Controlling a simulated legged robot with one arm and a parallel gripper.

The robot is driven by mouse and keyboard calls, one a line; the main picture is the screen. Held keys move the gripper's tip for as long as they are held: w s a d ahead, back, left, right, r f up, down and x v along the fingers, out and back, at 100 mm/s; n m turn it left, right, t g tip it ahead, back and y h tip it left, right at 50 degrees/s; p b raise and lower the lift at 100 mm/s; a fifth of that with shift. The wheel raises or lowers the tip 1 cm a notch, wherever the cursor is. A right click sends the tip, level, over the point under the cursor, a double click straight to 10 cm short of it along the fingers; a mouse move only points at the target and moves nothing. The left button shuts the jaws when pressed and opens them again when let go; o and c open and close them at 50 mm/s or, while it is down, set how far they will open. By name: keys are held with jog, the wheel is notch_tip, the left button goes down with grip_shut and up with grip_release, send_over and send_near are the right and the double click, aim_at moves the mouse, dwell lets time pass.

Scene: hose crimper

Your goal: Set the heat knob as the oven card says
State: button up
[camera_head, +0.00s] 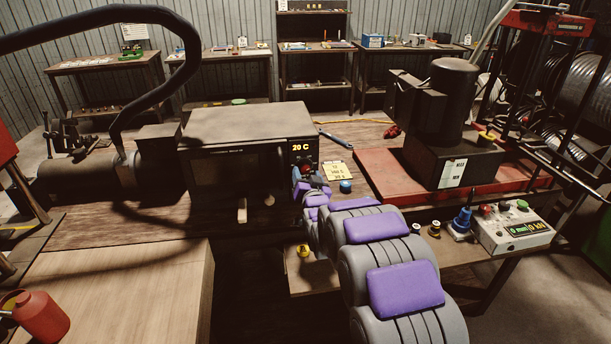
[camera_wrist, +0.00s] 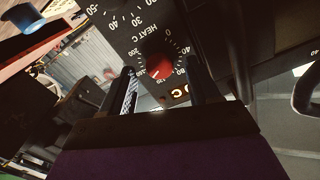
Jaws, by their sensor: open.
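The dark oven (camera_head: 236,160) stands on the bench in the head view, its display (camera_head: 303,147) reading 20 C. The red heat knob (camera_wrist: 158,66) shows in the wrist view, inside a printed dial marked HEAT C; I cannot tell its pointer's exact setting. My gripper (camera_wrist: 163,88) is open, with one finger on each side of the knob; contact is not clear. In the head view my arm partly hides the knob (camera_head: 308,168). A yellow card (camera_head: 338,171) lies right of the oven, its small lettering too blurred to read surely.
A second dial scale sits beside the heat dial in the wrist view. A blue-topped round item (camera_head: 346,186) is near the card. The red-based press (camera_head: 470,160) stands to the right, and a thick black hose (camera_head: 150,12) arches at the left.

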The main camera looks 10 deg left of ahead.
jog(key=shift+x, duration=1.1)
jog(key=shift+c, duration=0.3)
jog(key=c, duration=1)
jog(key=shift+n+p, duration=0.85)
jog(key=shift+n, duration=0.15)
jog(key=o, duration=1.1)
jog(key=shift+c, duration=0.2)
